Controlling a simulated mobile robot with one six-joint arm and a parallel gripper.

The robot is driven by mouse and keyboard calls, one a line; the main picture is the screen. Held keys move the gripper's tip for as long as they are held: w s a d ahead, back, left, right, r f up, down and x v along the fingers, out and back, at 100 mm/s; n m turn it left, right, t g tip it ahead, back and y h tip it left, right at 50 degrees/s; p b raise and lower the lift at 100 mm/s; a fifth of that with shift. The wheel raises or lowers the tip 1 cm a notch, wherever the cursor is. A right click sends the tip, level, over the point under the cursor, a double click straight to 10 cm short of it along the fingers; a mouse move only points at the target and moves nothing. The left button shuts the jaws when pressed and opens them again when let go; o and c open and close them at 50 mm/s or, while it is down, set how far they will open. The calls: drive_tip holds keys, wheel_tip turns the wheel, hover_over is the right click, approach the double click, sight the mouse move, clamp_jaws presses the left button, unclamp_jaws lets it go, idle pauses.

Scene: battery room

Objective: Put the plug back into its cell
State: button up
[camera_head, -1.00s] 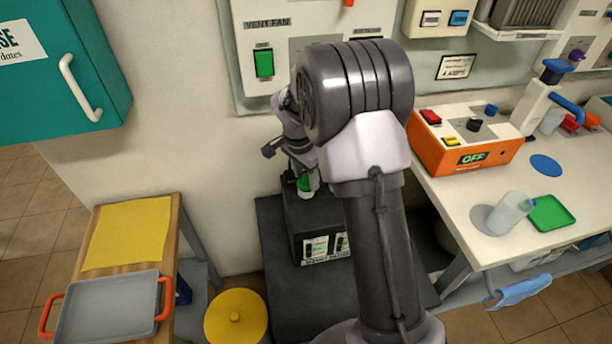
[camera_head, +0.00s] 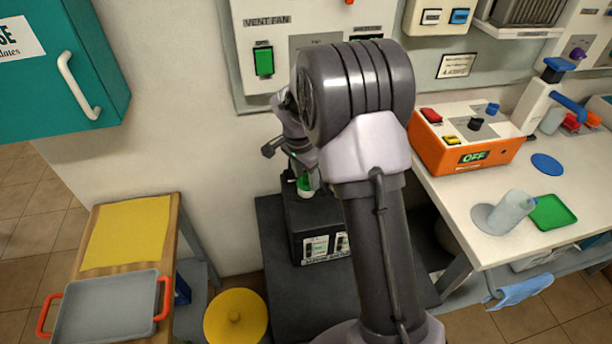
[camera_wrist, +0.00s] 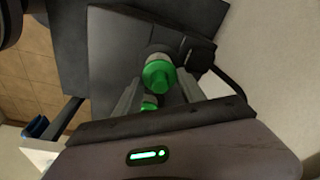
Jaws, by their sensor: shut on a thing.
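The black battery (camera_head: 318,222) stands on a dark platform low against the wall, with a white label on its front. In the camera_head view, the green plug (camera_head: 304,185) shows at the battery's top, under my gripper (camera_head: 303,176). In the camera_wrist view, the green plug (camera_wrist: 158,74) with a pale collar lies between the fingers of my gripper (camera_wrist: 160,82), over the battery's dark top (camera_wrist: 115,50). My gripper is shut on the plug. A smaller green part (camera_wrist: 148,104) shows nearer my palm. The cell opening is hidden, so I cannot tell how deep the plug sits.
A black cable or terminal (camera_wrist: 198,55) sits close beside the plug. Left stands a wooden table with a yellow mat (camera_head: 128,232) and a grey tray (camera_head: 105,305). A yellow round lid (camera_head: 236,316) is on the floor. The white workbench (camera_head: 470,215) is right.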

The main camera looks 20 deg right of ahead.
drive_tip(key=o, duration=1.4)
drive_tip(key=shift+r+p, duration=2.5)
drive_tip(key=shift+r, duration=1.1)
drive_tip(key=shift+f, duration=0.1)
clamp_jaws()
drive_tip(key=shift+f, duration=0.1)
drive_tip(key=shift+f+b, duration=2.05)
drive_tip(key=shift+f, duration=0.2)
